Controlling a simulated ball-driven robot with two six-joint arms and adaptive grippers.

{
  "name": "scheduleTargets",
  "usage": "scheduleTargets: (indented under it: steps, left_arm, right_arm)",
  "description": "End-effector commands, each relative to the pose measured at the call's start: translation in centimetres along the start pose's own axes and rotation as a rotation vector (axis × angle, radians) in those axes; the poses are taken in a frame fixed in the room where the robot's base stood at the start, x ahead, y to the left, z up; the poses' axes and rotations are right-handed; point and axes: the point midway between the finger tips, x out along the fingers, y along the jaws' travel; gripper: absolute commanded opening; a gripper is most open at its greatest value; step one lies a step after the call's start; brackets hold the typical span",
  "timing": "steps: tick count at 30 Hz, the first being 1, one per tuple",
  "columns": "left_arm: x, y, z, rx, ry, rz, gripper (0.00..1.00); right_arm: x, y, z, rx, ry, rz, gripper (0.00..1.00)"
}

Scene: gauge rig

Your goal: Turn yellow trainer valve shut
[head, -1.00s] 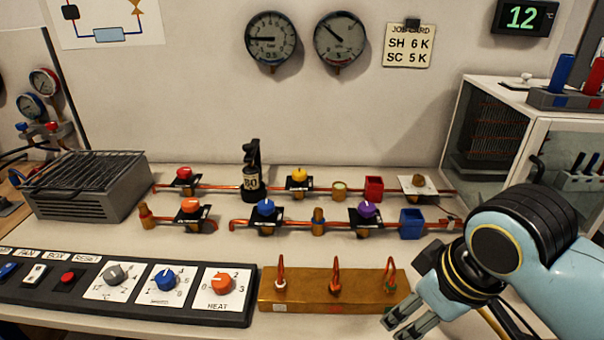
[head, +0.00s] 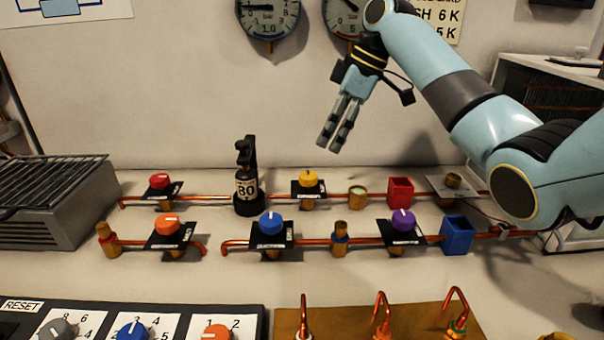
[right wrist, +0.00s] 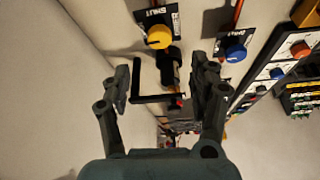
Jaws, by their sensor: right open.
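The yellow trainer valve (head: 312,182) is a round yellow knob on a black plate on the back copper pipe, right of the black 80 bottle. My right gripper (head: 335,142) hangs above and slightly right of it, fingers pointing down, apart from the knob. In the right wrist view the yellow knob (right wrist: 159,37) shows beyond the fingers with its pointer mark and a plate lettered SHUT. The right gripper (right wrist: 162,80) is open and empty there. My left gripper is not in view.
The black 80 bottle (head: 246,178) stands left of the yellow valve. A blue knob (head: 271,223) sits in front, a purple knob (head: 403,220) front right. A brass fitting (head: 357,197) and red cup (head: 400,191) stand to its right.

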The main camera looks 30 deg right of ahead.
Motion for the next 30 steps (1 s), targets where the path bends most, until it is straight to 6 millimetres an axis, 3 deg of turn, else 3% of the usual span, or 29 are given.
scheduleTargets:
  steps: [6,9,14,18,23,30]
  left_arm:
    - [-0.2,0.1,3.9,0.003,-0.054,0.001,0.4]
    - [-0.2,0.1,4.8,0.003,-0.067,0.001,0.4]
    - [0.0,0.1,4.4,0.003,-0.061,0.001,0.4]
    - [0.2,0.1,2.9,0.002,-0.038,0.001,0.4]
    - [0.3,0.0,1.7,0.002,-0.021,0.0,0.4]
    - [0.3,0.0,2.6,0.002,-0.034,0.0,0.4]
  right_arm:
    - [2.9,0.0,-0.2,-0.003,0.003,-0.007,0.61]
    - [5.0,0.0,-0.2,-0.003,0.003,-0.006,0.61]
    - [8.0,0.0,-0.2,-0.003,0.003,-0.005,0.61]
    - [9.7,0.1,-0.2,-0.002,0.003,-0.003,0.61]
    - [10.4,0.1,-0.2,-0.004,0.003,-0.001,0.61]
    - [10.4,0.1,-0.2,-0.003,0.002,-0.001,0.6]
